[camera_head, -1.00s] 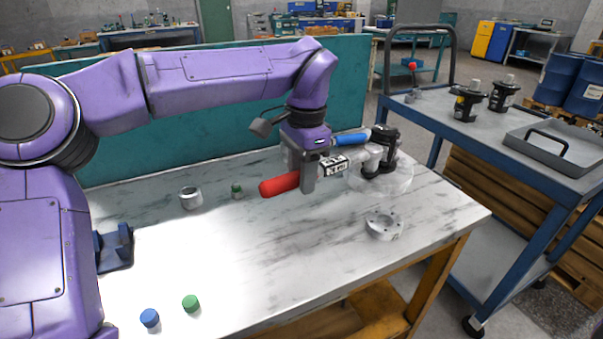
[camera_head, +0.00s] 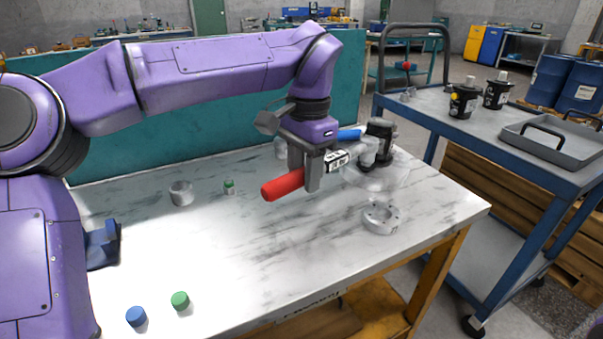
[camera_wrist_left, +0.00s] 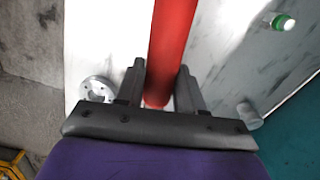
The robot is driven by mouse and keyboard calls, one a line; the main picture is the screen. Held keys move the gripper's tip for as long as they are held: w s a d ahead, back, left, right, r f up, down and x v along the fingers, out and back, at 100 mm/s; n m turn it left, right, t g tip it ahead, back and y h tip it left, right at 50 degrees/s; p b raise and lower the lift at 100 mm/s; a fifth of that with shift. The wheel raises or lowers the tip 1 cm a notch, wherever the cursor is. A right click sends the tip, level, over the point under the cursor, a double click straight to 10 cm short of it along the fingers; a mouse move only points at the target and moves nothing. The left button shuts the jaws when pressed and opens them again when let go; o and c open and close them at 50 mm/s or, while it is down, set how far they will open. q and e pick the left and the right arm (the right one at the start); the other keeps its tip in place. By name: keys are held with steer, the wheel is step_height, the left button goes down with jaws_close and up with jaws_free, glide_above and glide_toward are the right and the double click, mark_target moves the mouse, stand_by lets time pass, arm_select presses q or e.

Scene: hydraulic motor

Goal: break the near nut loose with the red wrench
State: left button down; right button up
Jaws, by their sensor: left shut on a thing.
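The red wrench (camera_head: 283,186) has a red handle and a pale label near its grey head end. My left gripper (camera_head: 306,180) is shut on it, and it is held above the table. In the left wrist view the red handle (camera_wrist_left: 172,45) runs between the two fingers. The wrench's head end points toward a black motor (camera_head: 379,138) on a clear round base at the table's right end. The near nut cannot be made out, and whether the wrench head touches it cannot be told. My right gripper is not in view.
A blue handle (camera_head: 349,135) shows behind my gripper. A pale flange ring (camera_head: 381,217) lies in front of the motor. A grey ring (camera_head: 181,193), green cap (camera_head: 180,301) and blue cap (camera_head: 136,316) sit on the table (camera_head: 250,250). Its middle is clear.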

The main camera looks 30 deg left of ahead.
arm_select(q)
steer(key=shift+s+d+f+n+b, duration=0.25)
steer(key=shift+d+f+n+b, duration=0.15)
steer(key=shift+d+b, duration=0.15)
steer(key=shift+r, duration=0.1)
steer(key=shift+s+d+b, duration=0.1)
steer(key=shift+d+b, duration=0.2)
steer(key=shift+b, duration=0.2)
steer(key=shift+a, duration=0.1)
steer(key=shift+a, duration=0.1)
steer(key=shift+a+r, duration=0.1)
steer(key=shift+r, duration=0.1)
